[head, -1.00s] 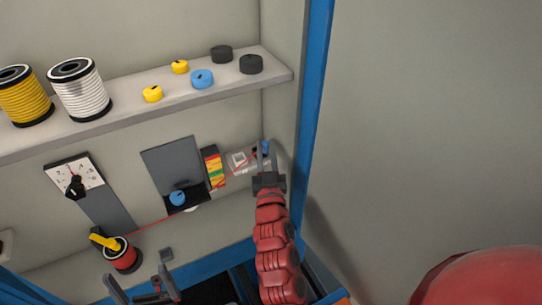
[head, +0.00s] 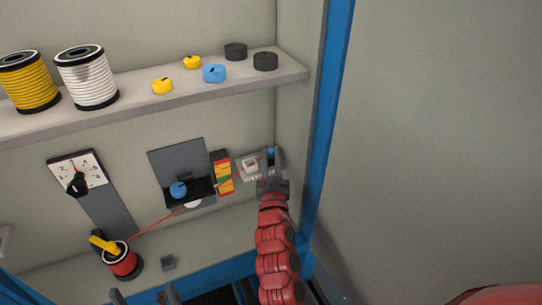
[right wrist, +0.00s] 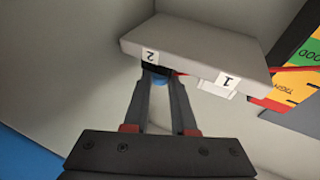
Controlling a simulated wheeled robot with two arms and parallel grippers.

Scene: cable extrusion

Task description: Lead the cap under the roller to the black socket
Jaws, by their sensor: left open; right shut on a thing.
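The blue cap (head: 270,151) is between the fingertips of my right gripper (head: 269,158), at the right of the back wall. The right wrist view shows the cap (right wrist: 158,79) between the narrowed fingers, close under the label "2" of a grey block. A dark part (right wrist: 153,68), perhaps the black socket, shows just beyond the cap; I cannot tell whether they touch. A red cable (head: 150,228) runs from the red spool (head: 123,262) past a white disc (head: 193,204), perhaps the roller, towards the cap. My left gripper (head: 145,296) is open and empty at the bottom edge, partly cut off.
A shelf (head: 150,104) above holds spools and several yellow, blue and black caps. A dial (head: 78,172), a grey box with a blue knob (head: 178,189) and a coloured gauge (head: 222,172) are along the wall. A blue post (head: 328,130) stands close right of my right arm.

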